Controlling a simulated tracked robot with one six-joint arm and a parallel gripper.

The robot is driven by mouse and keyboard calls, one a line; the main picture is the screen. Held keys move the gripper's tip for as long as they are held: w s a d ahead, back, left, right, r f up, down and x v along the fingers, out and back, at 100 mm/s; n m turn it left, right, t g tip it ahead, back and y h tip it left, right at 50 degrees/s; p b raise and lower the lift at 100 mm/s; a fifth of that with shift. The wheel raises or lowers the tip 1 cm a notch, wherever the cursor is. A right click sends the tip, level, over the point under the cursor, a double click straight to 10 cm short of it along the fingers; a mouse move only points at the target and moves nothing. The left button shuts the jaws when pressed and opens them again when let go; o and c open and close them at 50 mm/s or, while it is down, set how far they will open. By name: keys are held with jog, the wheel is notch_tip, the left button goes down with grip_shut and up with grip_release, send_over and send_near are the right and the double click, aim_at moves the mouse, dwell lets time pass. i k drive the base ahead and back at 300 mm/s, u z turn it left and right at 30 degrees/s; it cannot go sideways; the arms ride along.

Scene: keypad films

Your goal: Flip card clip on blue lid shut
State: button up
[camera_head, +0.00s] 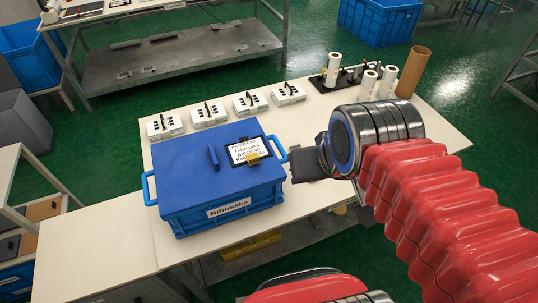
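A blue lid (185,182) covers a blue crate (190,220) labelled "Ribosaka" on the pale table. A white printed card (240,150) in a dark holder lies on the lid's right half. A small yellow clip piece (252,159) sits at the card's front edge; I cannot tell whether it is open or shut. A blue upright piece (213,156) stands near the lid's middle. My gripper (303,167), dark, is just right of the crate, apart from the card clip. My wrist hides part of it, and its opening does not show.
The pale table (100,238) is clear left of the crate. Several white keypad-like units (208,114) stand in a row behind it. White rolls (333,70) on a black stand and a brown tube (412,72) stand at the back right. A crate handle (281,150) juts out near my gripper.

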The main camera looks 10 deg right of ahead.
aim_at(253, 159)
jog(key=z, duration=0.15)
jog(key=k, duration=1.45)
jog(key=u, duration=1)
jog(key=i, duration=1)
jog(key=u, duration=0.05)
